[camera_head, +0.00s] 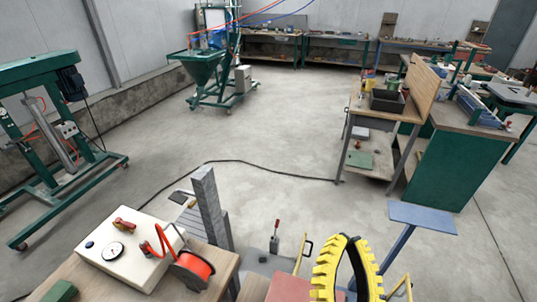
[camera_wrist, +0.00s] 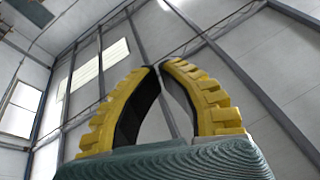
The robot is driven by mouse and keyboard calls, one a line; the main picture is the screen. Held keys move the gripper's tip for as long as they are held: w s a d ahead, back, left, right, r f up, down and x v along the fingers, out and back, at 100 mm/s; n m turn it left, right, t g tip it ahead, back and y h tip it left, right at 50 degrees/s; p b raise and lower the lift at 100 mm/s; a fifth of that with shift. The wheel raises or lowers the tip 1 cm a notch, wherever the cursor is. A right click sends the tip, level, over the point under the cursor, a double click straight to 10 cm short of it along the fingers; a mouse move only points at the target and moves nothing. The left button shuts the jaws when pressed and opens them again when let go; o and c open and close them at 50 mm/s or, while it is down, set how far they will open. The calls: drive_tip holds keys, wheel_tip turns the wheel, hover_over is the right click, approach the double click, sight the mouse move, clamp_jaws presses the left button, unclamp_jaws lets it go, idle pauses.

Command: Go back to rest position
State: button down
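My gripper (camera_head: 350,239) shows at the bottom of the head view, right of centre. Its two curved, ribbed yellow fingers have black inner faces and point upward. In the wrist view the fingertips (camera_wrist: 159,67) come together, with a narrow gap between the fingers lower down. The gripper is shut with nothing between the fingers. Only wall, beams and windows show behind it in the wrist view.
A workbench with a white control box (camera_head: 130,248) and orange hose reel (camera_head: 190,269) stands front left. A blue-topped stand (camera_head: 423,217) is right of my gripper. A wooden-topped table (camera_head: 385,100) is farther right. A cable (camera_head: 250,164) crosses the open floor.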

drive_tip(key=a+r+n+y+p, duration=0.2)
drive_tip(key=r+p, duration=0.6)
drive_tip(key=r, duration=0.5)
drive_tip(key=s+a+r+n+y+p, duration=0.1)
drive_tip(key=a+r+n+y+p, duration=0.1)
drive_tip(key=r+p, duration=0.7)
wheel_tip(320, 180, up, 5)
drive_tip(key=shift+a+f+n+t, duration=0.1)
drive_tip(key=shift+a+n+t, duration=0.2)
drive_tip(key=shift+t, duration=0.1)
